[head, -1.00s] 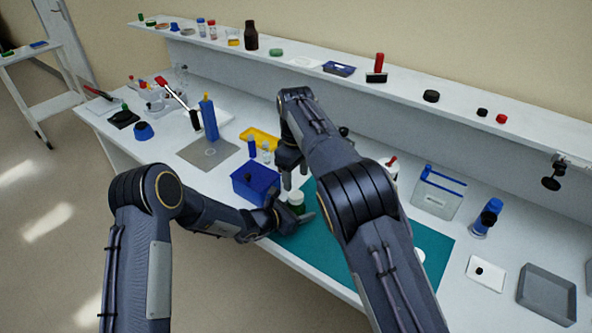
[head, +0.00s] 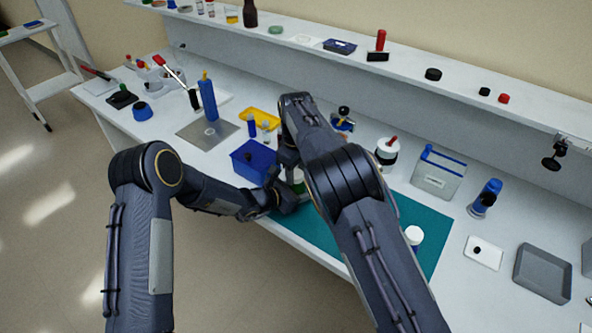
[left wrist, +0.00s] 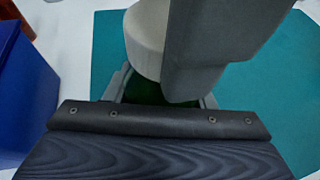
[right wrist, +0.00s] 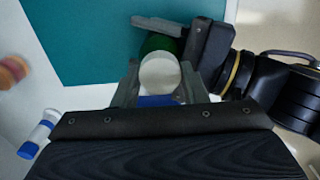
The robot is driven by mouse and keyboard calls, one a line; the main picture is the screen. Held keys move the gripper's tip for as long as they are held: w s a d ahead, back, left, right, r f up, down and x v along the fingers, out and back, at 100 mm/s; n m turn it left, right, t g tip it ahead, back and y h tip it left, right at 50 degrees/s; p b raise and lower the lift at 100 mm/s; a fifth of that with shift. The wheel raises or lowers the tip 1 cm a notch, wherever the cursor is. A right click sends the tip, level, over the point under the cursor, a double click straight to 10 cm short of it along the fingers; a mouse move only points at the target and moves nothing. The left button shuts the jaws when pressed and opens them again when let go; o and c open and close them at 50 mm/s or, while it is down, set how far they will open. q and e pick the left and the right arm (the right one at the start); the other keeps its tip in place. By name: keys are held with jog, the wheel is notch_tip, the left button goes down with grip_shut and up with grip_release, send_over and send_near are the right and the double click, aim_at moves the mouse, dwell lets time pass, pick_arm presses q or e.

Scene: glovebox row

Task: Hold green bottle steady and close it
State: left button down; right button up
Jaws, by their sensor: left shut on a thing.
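The green bottle (head: 299,188) stands at the left end of the teal mat, mostly hidden by my grippers. My left gripper (head: 284,194) is shut on its green body from the side. A white cap (left wrist: 147,35) sits on top of the bottle and looks level. The cap also shows from above in the right wrist view (right wrist: 160,75), with green (right wrist: 156,44) beside it. My right gripper (right wrist: 160,70) is over the bottle, one finger on each side of the cap. Whether those fingers press on the cap is not clear.
A blue box (head: 254,160) stands close beside the bottle. The teal mat (head: 425,212) is mostly clear to the right, with a white-topped container (head: 414,235) on it. A white pot with a red handle (head: 387,152) and a clear blue-edged box (head: 440,172) stand behind.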

jog(key=c, duration=0.5)
jog(key=m, duration=0.3)
jog(key=o, duration=1.1)
jog(key=shift+r, duration=0.1)
jog(key=shift+r, duration=2.2)
